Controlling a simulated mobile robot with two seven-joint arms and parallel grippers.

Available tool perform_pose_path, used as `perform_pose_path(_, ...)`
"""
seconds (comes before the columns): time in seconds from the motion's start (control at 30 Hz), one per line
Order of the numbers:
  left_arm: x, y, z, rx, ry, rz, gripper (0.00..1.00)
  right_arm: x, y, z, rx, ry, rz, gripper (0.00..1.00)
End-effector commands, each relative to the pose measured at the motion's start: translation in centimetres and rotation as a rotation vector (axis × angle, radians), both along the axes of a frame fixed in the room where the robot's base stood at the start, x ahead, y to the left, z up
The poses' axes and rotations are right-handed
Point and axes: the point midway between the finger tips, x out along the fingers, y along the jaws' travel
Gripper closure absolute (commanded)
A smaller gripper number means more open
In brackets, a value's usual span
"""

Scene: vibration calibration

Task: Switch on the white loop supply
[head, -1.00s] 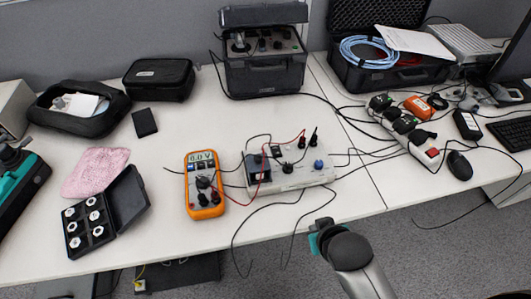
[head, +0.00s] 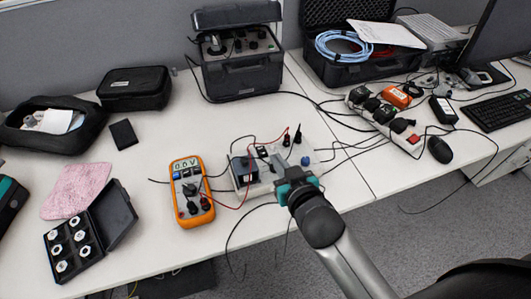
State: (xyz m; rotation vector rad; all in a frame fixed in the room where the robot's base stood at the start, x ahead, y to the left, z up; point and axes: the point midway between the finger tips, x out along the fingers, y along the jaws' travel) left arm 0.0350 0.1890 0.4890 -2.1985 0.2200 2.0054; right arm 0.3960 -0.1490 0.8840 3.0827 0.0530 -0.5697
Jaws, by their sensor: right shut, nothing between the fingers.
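The white loop supply (head: 243,187) is a low white box near the table's front edge. It has a dark panel, a blue knob (head: 305,161), dark posts and leads on top. My right gripper (head: 281,166) is shut and empty, its fingertips over the middle of the box. I cannot tell whether they touch it. The gripper and wrist hide part of the box's front and top, and I cannot make out the switch. My left gripper is not in view.
Leads run between meter and supply, and some hang over the front edge. A black case (head: 241,75) stands behind. A power strip (head: 385,119) lies to the right, and a tray of white pieces (head: 89,237) to the left. Bare table lies between case and meter.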

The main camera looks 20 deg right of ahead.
Motion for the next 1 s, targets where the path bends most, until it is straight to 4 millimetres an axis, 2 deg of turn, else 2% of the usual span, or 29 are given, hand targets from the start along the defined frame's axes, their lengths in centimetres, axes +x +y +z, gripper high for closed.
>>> perform_pose_path(0.17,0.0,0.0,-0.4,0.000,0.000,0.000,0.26,1.2,0.0,-0.5,0.000,0.000,0.000,1.00)
perform_pose_path(0.73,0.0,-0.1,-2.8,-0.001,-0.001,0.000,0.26,9.3,0.3,-3.7,-0.002,0.000,0.001,1.00)
perform_pose_path(0.83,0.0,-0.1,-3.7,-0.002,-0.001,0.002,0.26,9.1,0.3,-5.6,0.000,0.005,0.000,1.00)
perform_pose_path(1.0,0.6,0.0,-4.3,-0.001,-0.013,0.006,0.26,8.8,0.3,-7.2,0.001,0.003,0.000,1.00)
